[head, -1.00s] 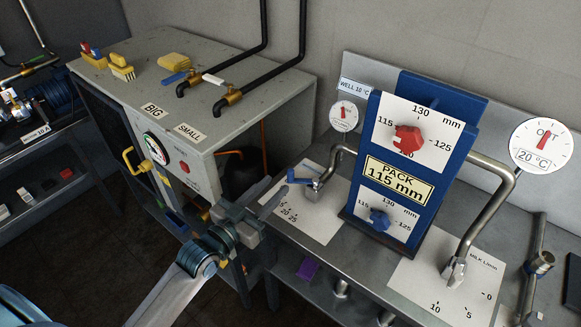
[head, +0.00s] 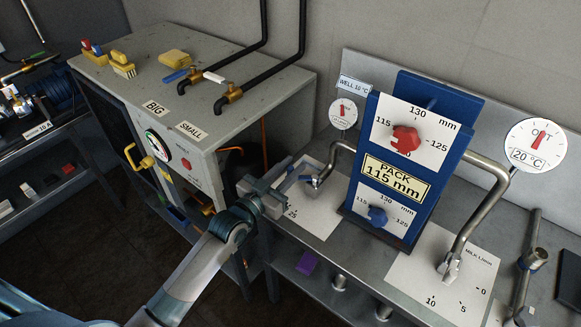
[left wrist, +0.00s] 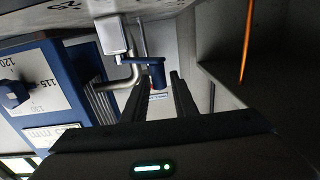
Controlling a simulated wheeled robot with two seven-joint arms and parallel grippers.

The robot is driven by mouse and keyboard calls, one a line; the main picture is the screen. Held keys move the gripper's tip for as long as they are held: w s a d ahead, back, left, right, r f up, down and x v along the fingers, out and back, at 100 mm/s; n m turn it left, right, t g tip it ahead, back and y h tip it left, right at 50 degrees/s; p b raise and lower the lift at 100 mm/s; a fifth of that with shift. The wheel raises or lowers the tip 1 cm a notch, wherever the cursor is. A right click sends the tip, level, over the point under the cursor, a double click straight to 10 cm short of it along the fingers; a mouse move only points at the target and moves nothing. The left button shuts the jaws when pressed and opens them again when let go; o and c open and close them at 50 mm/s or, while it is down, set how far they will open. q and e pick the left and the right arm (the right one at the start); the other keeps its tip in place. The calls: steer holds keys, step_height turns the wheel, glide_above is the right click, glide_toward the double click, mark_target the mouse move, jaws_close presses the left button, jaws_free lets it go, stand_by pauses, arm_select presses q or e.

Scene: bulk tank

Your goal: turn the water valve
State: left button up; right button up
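The water valve is a short metal tap (head: 315,183) with a blue lever, under the bent pipe left of the blue panel. A white scale plate (head: 312,222) lies beneath it, partly covered by my gripper. My left gripper (head: 291,178) is at the lever's left end, its fingers pointing toward it. In the left wrist view, the blue lever (left wrist: 150,72) shows just ahead of and between the two dark, parted fingers (left wrist: 158,100). The left gripper is open; contact with the lever cannot be told. My right gripper is in neither view.
The blue panel (head: 407,172) with red and blue knobs stands right of the valve. A milk valve (head: 450,266) is further right. The grey cabinet (head: 245,135) with a yellow handle (head: 136,157) stands left of the bench. A well gauge (head: 343,113) hangs behind.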

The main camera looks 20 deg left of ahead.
arm_select(q)
jaws_close()
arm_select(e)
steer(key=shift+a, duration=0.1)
arm_select(q)
steer(key=shift+w+m+h+b, duration=0.15)
steer(key=shift+m+h+b, duration=0.15)
steer(key=shift+b, duration=0.15)
arm_select(e)
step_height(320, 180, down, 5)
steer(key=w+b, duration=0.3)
steer(key=b, duration=0.2)
arm_select(q)
steer(key=w+m+g+h+b, duration=0.1)
steer(key=h, duration=0.1)
steer(key=w+m+g+h+b, duration=0.1)
steer(key=m+h, duration=0.1)
steer(key=shift+g, duration=0.3)
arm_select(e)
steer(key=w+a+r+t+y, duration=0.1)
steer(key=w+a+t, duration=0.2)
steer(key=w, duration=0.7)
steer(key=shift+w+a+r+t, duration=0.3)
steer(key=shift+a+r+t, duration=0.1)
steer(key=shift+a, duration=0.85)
arm_select(q)
steer(key=shift+a, duration=0.1)
